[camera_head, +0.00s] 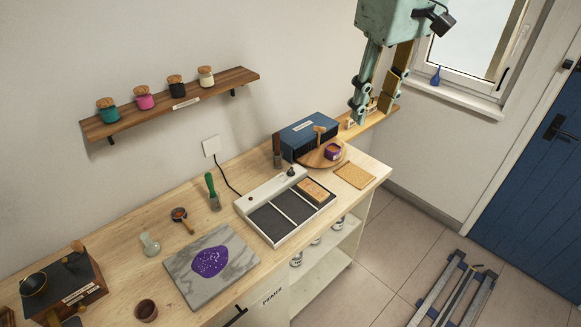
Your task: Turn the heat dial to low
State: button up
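A long white appliance (273,239) with dark flat panels sits on the wooden worktop, and a cord runs from it to a wall socket. My gripper (371,110) hangs at the upper right, above and beyond the appliance, apart from the knob. Its two fingers are spread and nothing shows between them.
An orange-brown block (313,191) lies on the appliance's right panel. A blue box (309,135) and a round wooden board (312,158) with a purple jar (333,152) stand behind it. A green-handled tool (212,190) stands to the left. A marble slab (200,289) lies in front.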

jog(key=w+a+f+n, duration=0.2)
jog(key=w+a+f, duration=0.25)
jog(key=w, duration=0.55)
jog(key=n+g+p, duration=0.1)
jog(key=n+g, duration=0.1)
jog(key=n, duration=0.4)
send_over(291, 171)
jog(key=w, duration=0.1)
notch_tip(291, 171, down, 25)
jog(key=shift+w+a+r, duration=0.1)
jog(key=shift+a, duration=0.05)
jog(key=shift+f+p, duration=0.6)
jog(key=shift+f, duration=6.3)
jog(key=c, duration=0.8)
